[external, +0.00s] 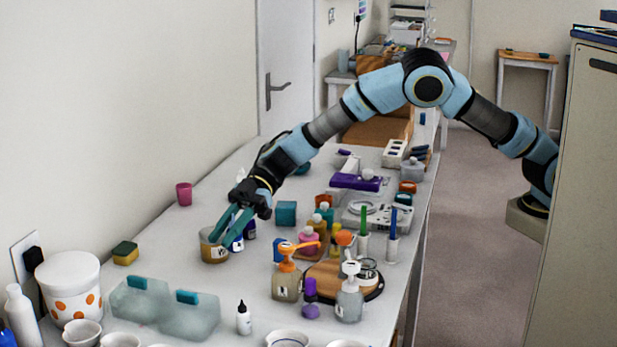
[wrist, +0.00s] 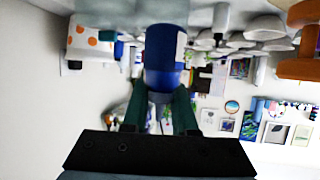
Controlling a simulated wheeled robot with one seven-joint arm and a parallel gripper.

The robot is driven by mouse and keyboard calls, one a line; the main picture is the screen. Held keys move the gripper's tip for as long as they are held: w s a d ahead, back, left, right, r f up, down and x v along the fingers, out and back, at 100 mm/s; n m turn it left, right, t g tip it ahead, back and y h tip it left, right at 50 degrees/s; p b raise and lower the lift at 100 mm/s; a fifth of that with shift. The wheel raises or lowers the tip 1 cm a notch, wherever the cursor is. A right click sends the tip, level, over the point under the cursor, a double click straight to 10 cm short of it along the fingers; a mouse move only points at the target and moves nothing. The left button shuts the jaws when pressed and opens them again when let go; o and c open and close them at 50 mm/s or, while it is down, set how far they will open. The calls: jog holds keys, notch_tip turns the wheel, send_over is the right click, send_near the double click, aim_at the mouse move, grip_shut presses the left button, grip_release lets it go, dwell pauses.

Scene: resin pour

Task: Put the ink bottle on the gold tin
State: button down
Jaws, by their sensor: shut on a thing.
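The ink bottle (wrist: 165,58) is dark blue with a pale label, and sits between the two teal fingers of my gripper (wrist: 160,100) in the wrist view. In the external view my gripper (external: 229,233) points down toward the table, shut on the bottle, and the blue bottle (external: 238,243) shows partly behind the fingers. The gold tin (external: 213,254) stands on the table just left of the bottle, and a finger overlaps it in the picture. I cannot tell whether the bottle touches the table or the tin.
A dark purple bottle (external: 250,229) and a teal box (external: 286,212) stand close on the right. Pump bottles and a round wooden board (external: 325,283) are nearer the front right. The table between sponge and tin is clear.

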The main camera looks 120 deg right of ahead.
jog(key=w+d+r+m+t+h, duration=0.2)
jog(key=w+d+r+m+h, duration=0.1)
jog(key=w+d+r+h, duration=0.15)
notch_tip(320, 180, up, 3)
jog(key=m+g+h+b, duration=0.1)
jog(key=m+g+h, duration=0.3)
jog(key=m+h, duration=0.8)
send_over(203, 231)
notch_tip(203, 231, down, 10)
jog(key=p, duration=0.3)
jog(key=shift+f, duration=0.1)
jog(key=c, duration=0.7)
grip_release()
